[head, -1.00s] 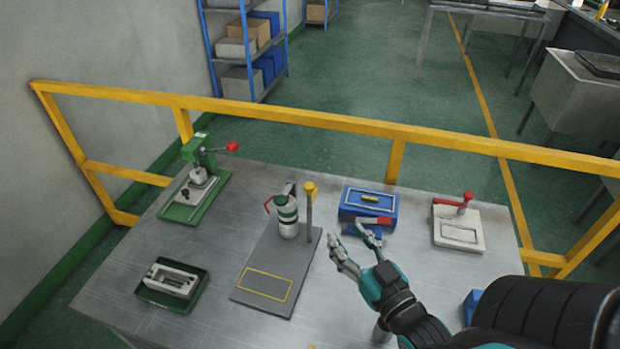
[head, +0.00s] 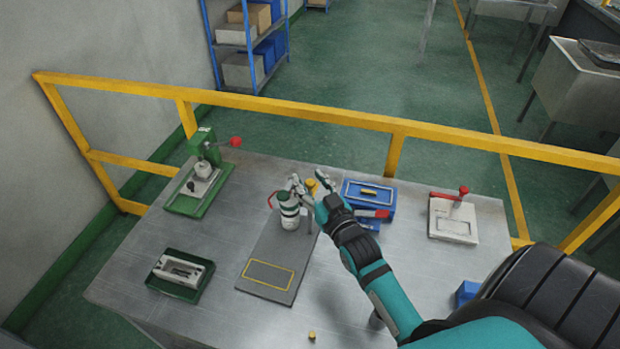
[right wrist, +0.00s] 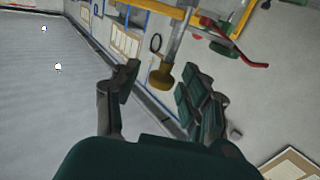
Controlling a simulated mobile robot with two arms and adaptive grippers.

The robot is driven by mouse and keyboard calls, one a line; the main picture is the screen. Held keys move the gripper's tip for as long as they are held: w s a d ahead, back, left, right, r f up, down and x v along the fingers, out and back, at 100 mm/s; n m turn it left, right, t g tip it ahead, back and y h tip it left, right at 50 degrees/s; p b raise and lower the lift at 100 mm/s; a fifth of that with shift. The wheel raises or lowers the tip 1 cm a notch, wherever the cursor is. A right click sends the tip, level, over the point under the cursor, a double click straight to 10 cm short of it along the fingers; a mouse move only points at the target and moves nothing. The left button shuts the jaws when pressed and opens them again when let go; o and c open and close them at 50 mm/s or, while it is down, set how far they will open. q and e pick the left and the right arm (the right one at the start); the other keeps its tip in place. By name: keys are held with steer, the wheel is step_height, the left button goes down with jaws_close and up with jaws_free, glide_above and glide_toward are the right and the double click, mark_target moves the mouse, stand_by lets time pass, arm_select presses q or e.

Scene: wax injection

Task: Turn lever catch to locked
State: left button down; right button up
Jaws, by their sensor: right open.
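On a dark grey base plate (head: 268,278) stands a green-and-white canister (head: 289,214) with a red handle at its upper left. Beside it is a post with a yellow knob (head: 311,185); I cannot tell which part is the lever catch or its position. My right gripper (head: 310,188) is open, its fingers near the knob and partly hiding the post. In the right wrist view the yellow knob (right wrist: 161,79) appears between and beyond the open fingers (right wrist: 160,92), with no clear contact. A red lever (right wrist: 241,63) is at the upper right there. My left gripper is out of view.
A green press (head: 204,170) with a red knob stands back left; a green tray (head: 180,291) with a metal mould is front left. A blue box (head: 368,196) is right of the gripper, a white block with a red handle (head: 454,216) further right. A yellow rail (head: 300,113) runs behind the table.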

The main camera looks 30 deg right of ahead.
steer(key=shift+c, duration=0.4)
jaws_close()
steer(key=shift+w, duration=0.1)
steer(key=shift+f, duration=0.1)
